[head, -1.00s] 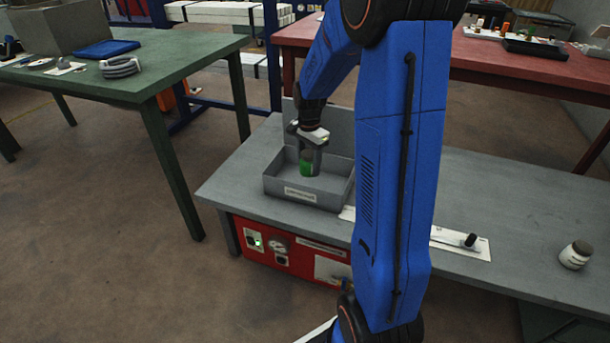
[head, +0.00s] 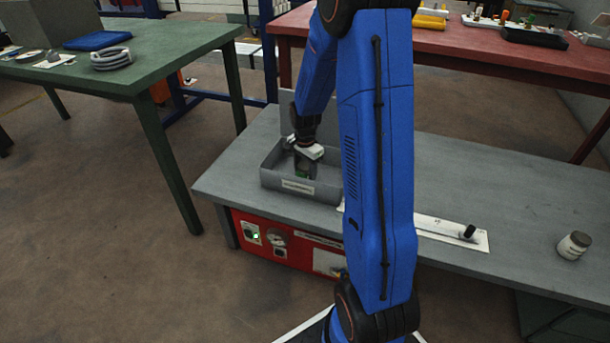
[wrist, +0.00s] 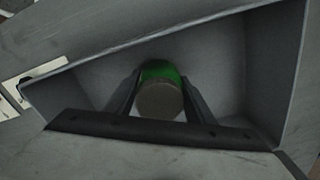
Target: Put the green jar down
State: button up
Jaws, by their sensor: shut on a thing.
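The green jar shows in the wrist view (wrist: 160,90) with its greyish-brown lid towards the camera, between the two dark fingers of my gripper (wrist: 158,92). In the head view my gripper (head: 306,165) reaches down into a grey open tray (head: 300,188) on the grey bench, and only a small green patch of the jar (head: 302,174) shows below it. My gripper is shut on the jar. The jar is inside the tray's walls; I cannot tell whether its base touches the tray floor.
A green table (head: 170,55) stands left, a red table (head: 480,55) behind. The bench's right part is mostly clear.

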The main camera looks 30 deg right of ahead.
jog(key=shift+f, duration=0.1)
jog(key=o, duration=1.2)
jog(key=shift+o, duration=0.2)
